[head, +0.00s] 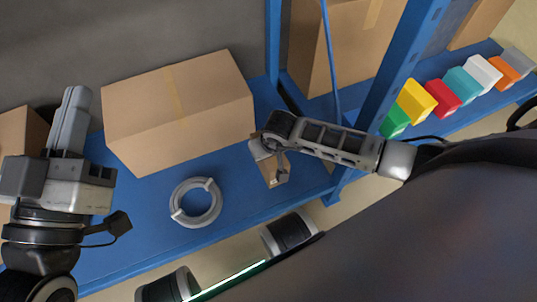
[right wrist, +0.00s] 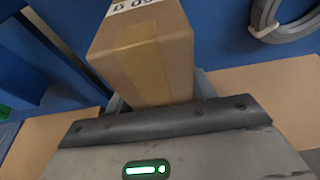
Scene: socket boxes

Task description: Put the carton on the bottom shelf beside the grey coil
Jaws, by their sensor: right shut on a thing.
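The carton (right wrist: 150,50), a small brown box with a tape strip and a white printed label, is held in my right gripper (head: 268,150). In the head view the carton (head: 272,172) is partly hidden by the gripper and sits over the blue bottom shelf (head: 130,222), right of the grey coil. I cannot tell whether it touches the shelf. The grey coil (head: 196,202) lies flat on the shelf; part of it shows in the right wrist view (right wrist: 262,22). My left gripper (head: 70,120) is at the left, away from both; its jaw gap is not clear.
A large brown box (head: 178,110) stands behind the coil. A blue rack post (head: 400,60) rises right of my right gripper. Several coloured small boxes (head: 440,97) line the shelf at right. Bare shelf lies between coil and carton.

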